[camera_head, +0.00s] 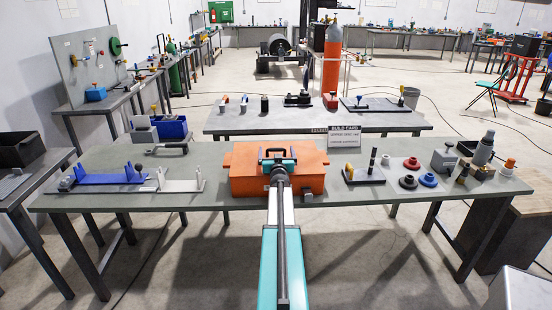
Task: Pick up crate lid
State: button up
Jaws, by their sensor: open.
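An orange crate (240,185) stands on the grey-green table near the middle of its front edge. Its orange lid (309,158) is on top, with a black handle (275,150) at the far side. My gripper (279,163) is over the middle of the lid, in front of or at the handle. It is open. The gripper and arm hide part of the lid and the crate's front. I cannot tell whether the fingers touch the handle or stand around it.
Right are a small black stand (364,175), several rings and a grey bottle (484,149). A sign (344,137) stands behind, before a second table (230,123).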

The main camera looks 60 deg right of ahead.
jog(key=shift+c, duration=0.5)
jog(key=c, duration=1.3)
jog(key=shift+r, duration=0.15)
jog(key=shift+r, duration=0.8)
jog(key=shift+s+a+r, duration=0.1)
jog(key=shift+s+r, duration=0.15)
jog(key=shift+r, duration=0.8)
jog(key=s+a+p, duration=0.1)
jog(key=s, duration=0.4)
jog(key=s+a+p, duration=0.1)
jog(key=s+a, duration=0.1)
jog(key=s, duration=0.2)
jog(key=s+a+r+p, duration=0.1)
jog(key=s+a, duration=0.1)
jog(key=s, duration=0.3)
jog(key=shift+s+p, duration=0.3)
jog(key=shift+s, duration=0.05)
